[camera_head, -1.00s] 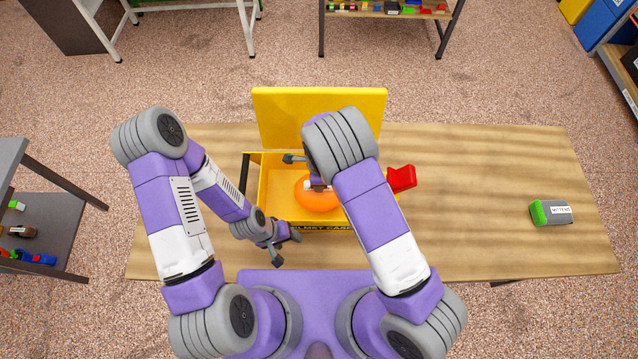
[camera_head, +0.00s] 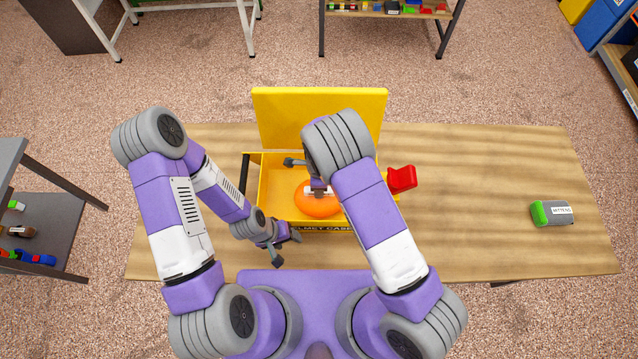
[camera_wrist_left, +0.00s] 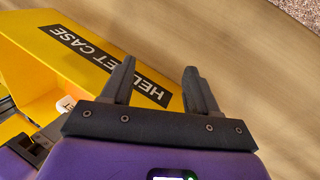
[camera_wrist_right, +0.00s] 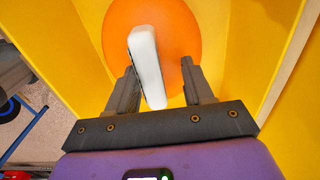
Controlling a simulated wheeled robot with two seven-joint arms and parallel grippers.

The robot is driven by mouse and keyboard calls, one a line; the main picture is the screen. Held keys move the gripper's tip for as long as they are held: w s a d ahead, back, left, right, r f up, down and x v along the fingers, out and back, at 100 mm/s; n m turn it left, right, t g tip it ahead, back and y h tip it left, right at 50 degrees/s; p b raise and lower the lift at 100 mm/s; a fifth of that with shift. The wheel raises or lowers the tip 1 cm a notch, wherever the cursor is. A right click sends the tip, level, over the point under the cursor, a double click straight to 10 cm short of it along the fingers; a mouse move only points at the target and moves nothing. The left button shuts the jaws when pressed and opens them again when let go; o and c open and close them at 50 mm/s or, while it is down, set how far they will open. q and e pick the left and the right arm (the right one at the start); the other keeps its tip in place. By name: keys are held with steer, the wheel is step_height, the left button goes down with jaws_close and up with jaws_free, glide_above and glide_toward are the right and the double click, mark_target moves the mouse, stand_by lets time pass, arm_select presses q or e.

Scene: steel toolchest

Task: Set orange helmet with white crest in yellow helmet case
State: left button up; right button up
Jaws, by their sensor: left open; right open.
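The yellow helmet case (camera_head: 318,118) stands open on the table, its lid raised at the back. Its front wall with the HELMET CASE label shows in the left wrist view (camera_wrist_left: 50,58). The orange helmet (camera_head: 316,205) is inside the case, toward its front. In the right wrist view the helmet (camera_wrist_right: 180,20) has its white crest (camera_wrist_right: 146,62) between the fingers. My right gripper (camera_wrist_right: 162,85) is open, one finger on each side of the crest; contact is unclear. My left gripper (camera_head: 288,248) is open and empty in front of the case, also in its wrist view (camera_wrist_left: 160,80).
A red object (camera_head: 402,178) is at the right side of the case. A grey and green mittens pack (camera_head: 552,213) lies at the table's right. The wooden table (camera_head: 480,190) is clear between them. A grey shelf (camera_head: 45,220) stands at the left.

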step_height(320, 180, up, 12)
steer(key=shift+r, duration=0.15)
stand_by(0.3)
